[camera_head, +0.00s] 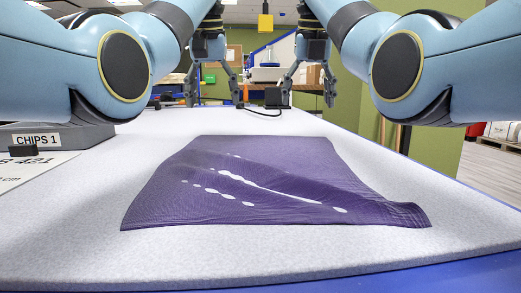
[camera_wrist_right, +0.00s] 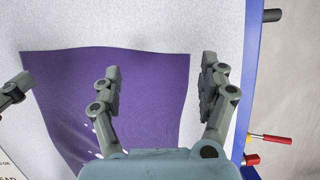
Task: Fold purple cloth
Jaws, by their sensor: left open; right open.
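The purple cloth (camera_head: 285,165) lies spread on the white work surface (camera_head: 330,250), with white marks across its middle and its near right corner stretched out to the right. It also shows in the right wrist view (camera_wrist_right: 150,75), below the gripper. My left gripper (camera_head: 213,98) is open and empty, raised past the cloth's far edge. My right gripper (camera_head: 306,98) is open and empty, also raised past that edge. In the right wrist view its fingers (camera_wrist_right: 160,85) are spread wide above the cloth's edge. Neither gripper touches the cloth.
A grey bin labelled CHIPS 1 (camera_head: 60,135) stands at the left, with a printed sheet (camera_head: 35,168) in front of it. A small black box with a cable (camera_head: 272,97) is at the far edge. Red and yellow handled tools (camera_wrist_right: 272,138) are beyond the right edge.

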